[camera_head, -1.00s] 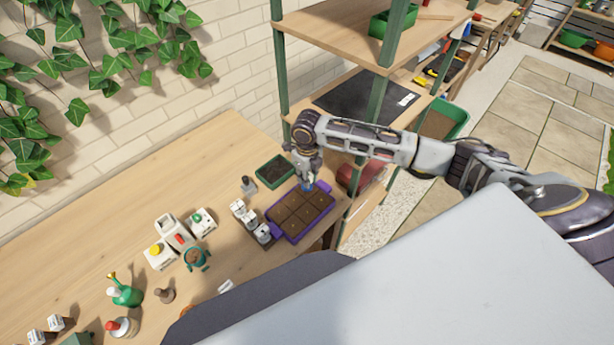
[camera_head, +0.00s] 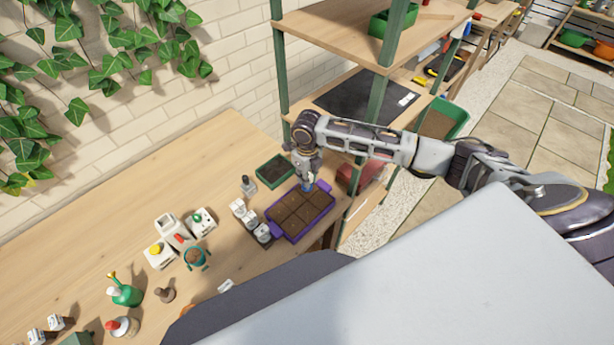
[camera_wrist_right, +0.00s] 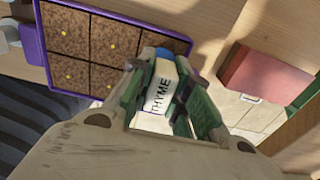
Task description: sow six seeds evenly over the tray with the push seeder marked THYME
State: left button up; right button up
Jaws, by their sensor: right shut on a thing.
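The purple tray (camera_head: 275,229) holds dark soil in six cells and sits near the bench's right end. It also shows in the right wrist view (camera_wrist_right: 42,50), where small yellow seeds lie in several cells. My right gripper (camera_wrist_right: 163,92) is shut on the push seeder (camera_wrist_right: 162,98), a white body with a blue part and the label THYME. In the head view the right gripper (camera_head: 307,178) holds the seeder over the tray's far right part. I cannot tell whether the seeder's tip touches the soil. The cell under the gripper is partly hidden. My left gripper is not in view.
Small white-topped seeders (camera_head: 250,220) stand left of the tray, and a green soil box (camera_head: 273,171) is behind it. White bottles (camera_head: 160,255), a teal pot (camera_head: 196,258) and a green sprayer (camera_head: 126,292) stand further left. A shelf post (camera_head: 374,110) is close to my right arm.

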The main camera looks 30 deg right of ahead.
jog(key=shift+f, duration=0.4)
dwell(0.5)
jog(key=shift+s+f, duration=0.1)
jog(key=shift+f, duration=0.05)
dwell(2.5)
jog(key=shift+p, duration=0.35)
jog(key=shift+r+p, duration=0.9)
jog(key=shift+r, duration=0.7)
